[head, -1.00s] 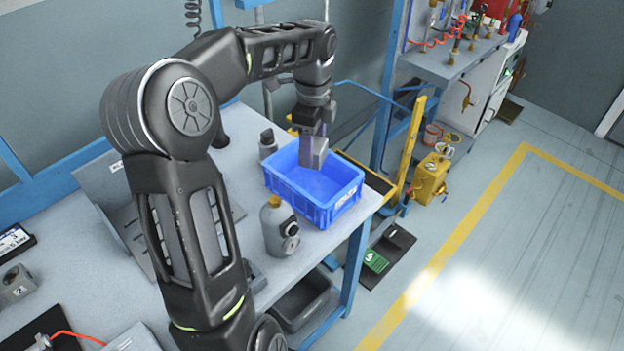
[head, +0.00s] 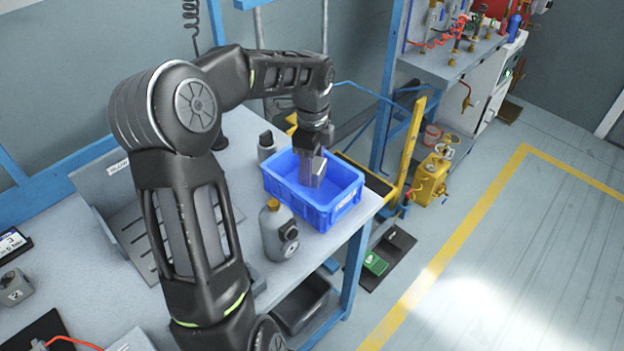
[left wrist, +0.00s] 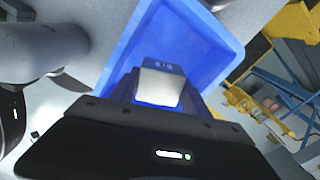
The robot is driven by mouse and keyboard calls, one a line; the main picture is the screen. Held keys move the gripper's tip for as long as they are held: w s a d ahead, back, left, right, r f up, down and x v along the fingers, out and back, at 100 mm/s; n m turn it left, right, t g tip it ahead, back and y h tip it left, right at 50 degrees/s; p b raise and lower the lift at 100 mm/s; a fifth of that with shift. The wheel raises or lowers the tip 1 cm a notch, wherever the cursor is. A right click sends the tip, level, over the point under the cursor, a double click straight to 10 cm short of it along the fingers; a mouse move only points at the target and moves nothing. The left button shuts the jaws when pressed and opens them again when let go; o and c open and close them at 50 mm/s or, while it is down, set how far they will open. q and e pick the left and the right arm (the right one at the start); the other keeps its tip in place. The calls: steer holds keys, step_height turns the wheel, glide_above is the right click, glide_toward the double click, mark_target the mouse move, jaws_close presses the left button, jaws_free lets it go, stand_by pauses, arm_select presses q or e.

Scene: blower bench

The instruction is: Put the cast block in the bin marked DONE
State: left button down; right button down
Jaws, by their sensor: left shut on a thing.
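The blue bin (head: 340,207) stands at the right end of the bench, with a small white label on its front wall. I cannot read the label. My left gripper (head: 312,160) reaches down over the bin and is shut on the grey cast block (head: 311,171). The block hangs inside the bin's opening; whether it touches the floor is unclear. In the left wrist view the block (left wrist: 160,83) shows between the fingers, with the bin (left wrist: 215,45) around it. My right gripper is not in view.
A grey bottle with an orange cap (head: 278,232) stands close in front of the bin. A smaller grey bottle (head: 266,146) stands behind it to the left. A grey sloped tray (head: 110,185) lies left. A dark tub (head: 300,303) sits below the bench edge.

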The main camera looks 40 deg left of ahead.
arm_select(q)
step_height(320, 180, down, 5)
steer(key=shift+r, duration=0.2)
steer(key=shift+f, duration=0.15)
steer(key=shift+f, duration=0.15)
steer(key=c, duration=0.5)
jaws_free()
